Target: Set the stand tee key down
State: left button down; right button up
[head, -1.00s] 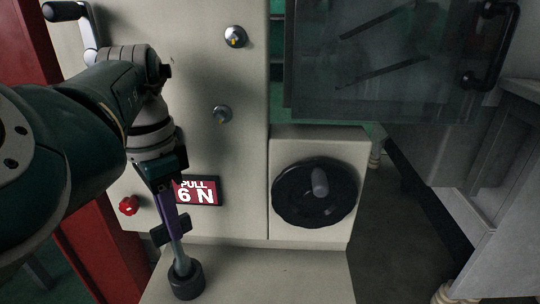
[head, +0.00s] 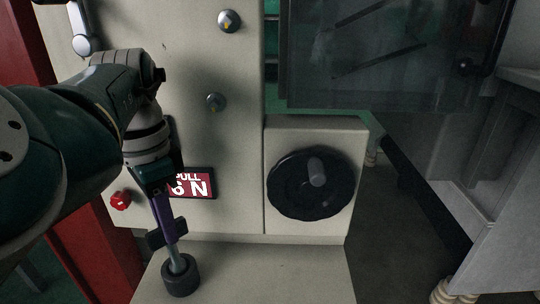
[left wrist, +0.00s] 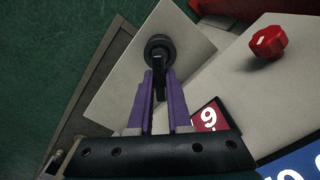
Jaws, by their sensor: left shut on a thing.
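My left gripper (head: 166,226) has purple fingers and points down, shut on the tee key. The key's dark crossbar (head: 158,240) sits at the fingertips, and its grey metal shaft (head: 174,257) runs down, slightly tilted in the picture. The shaft's lower end meets a dark round cup (head: 181,282) on the pale ledge (head: 260,278); I cannot tell how deep it sits. In the left wrist view the black key (left wrist: 160,75) lies between the fingertips, with the round cup (left wrist: 160,40) beyond it. My right gripper is not in view.
A pale panel behind carries a red knob (head: 120,201), a red "PULL" sign (head: 201,184) and two round metal knobs. A black handwheel (head: 290,200) is mounted to the right. A dark transparent door (head: 380,60) hangs at upper right. The ledge right of the cup is clear.

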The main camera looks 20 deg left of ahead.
pick_arm(q)
jog(key=shift+f+b, duration=1.15)
jog(key=shift+f, duration=0.15)
jog(key=c, duration=0.8)
grip_release()
jog(key=shift+r, duration=0.15)
notch_tip(320, 180, up, 9)
jog(key=p, duration=0.3)
jog(key=shift+f, duration=0.2)
jog(key=shift+r+p, duration=0.35)
jog(key=shift+r, duration=0.2)
